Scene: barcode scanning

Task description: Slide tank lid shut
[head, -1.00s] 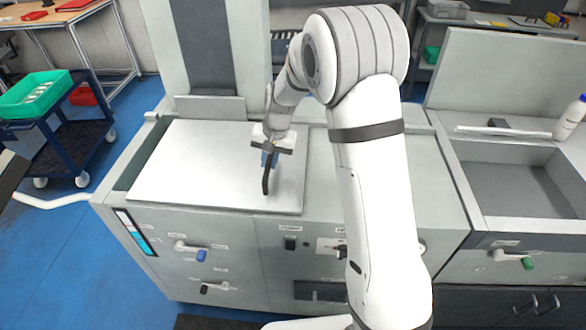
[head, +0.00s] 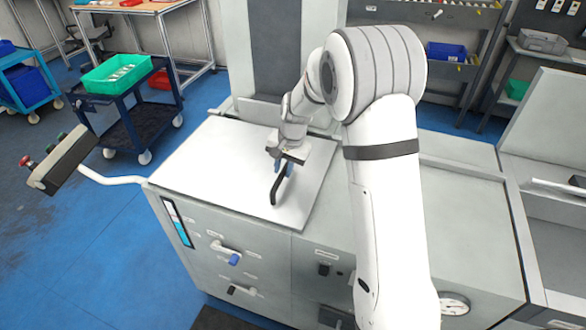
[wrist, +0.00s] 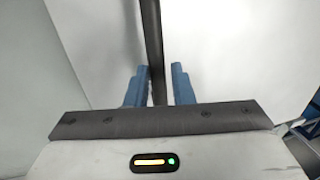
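The white tank lid (head: 222,160) lies flat on the grey cabinet, its left edge close to the cabinet's left edge. No dark opening shows to its left. A dark bar handle (head: 276,189) stands on the lid near its right side. My gripper (head: 287,169) is over the lid at the handle. In the wrist view, the blue fingers (wrist: 160,84) stand on both sides of the dark handle (wrist: 152,40). A gap shows at the right finger, so they look open around the bar. The handle's contact with the left finger is unclear.
A control box (head: 60,160) on a white arm juts out at the cabinet's left. A blue cart (head: 135,125) with a green bin (head: 117,73) stands behind it. A tall grey column rises behind the lid. The grey top (head: 460,210) right of my arm is clear.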

